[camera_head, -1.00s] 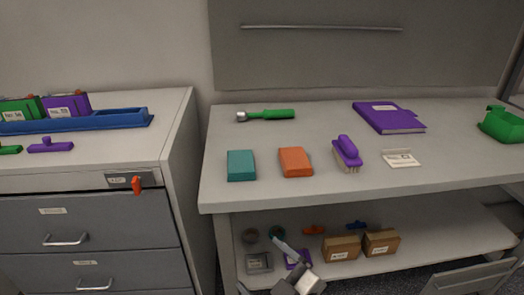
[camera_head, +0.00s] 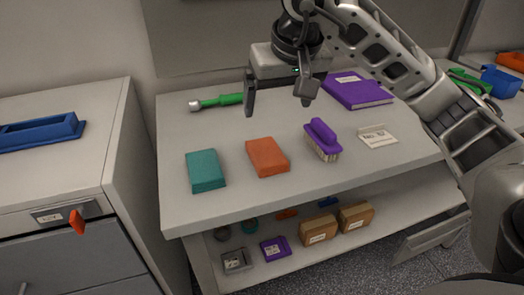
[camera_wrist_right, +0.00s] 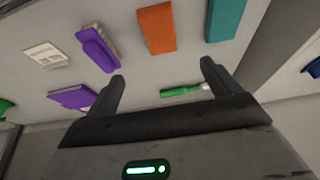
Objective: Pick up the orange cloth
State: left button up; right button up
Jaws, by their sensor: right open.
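The orange cloth (camera_head: 267,157) is a folded block lying flat on the white workbench (camera_head: 225,215), between a teal cloth (camera_head: 206,171) and a purple brush (camera_head: 322,140). In the right wrist view the orange cloth (camera_wrist_right: 157,29) is near the top middle. My right gripper (camera_head: 279,98) is open and empty, above the bench and behind the orange cloth in the head view. It also shows in the right wrist view (camera_wrist_right: 163,82), with its fingers apart and nothing between them. My left gripper is not in view.
A green-handled tool (camera_head: 217,102) lies at the bench's back. A purple binder (camera_head: 356,91) and a white card (camera_head: 376,137) lie right. Boxes (camera_head: 319,229) stand on the lower shelf. A grey drawer cabinet (camera_head: 70,255) stands left. The bench front is clear.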

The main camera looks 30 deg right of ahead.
send_over(267, 151)
jog(key=s, duration=0.2)
jog(key=f, duration=0.9)
jog(key=shift+a+f, duration=0.15)
jog(key=shift+a, duration=0.05)
jog(key=shift+s+x, duration=0.15)
jog(key=shift+x, duration=1.2)
jog(key=shift+s+x, duration=0.15)
jog(key=shift+x, duration=1.15)
jog(key=shift+a+f, duration=0.1)
jog(key=shift+a, duration=0.05)
jog(key=c, duration=1.1)
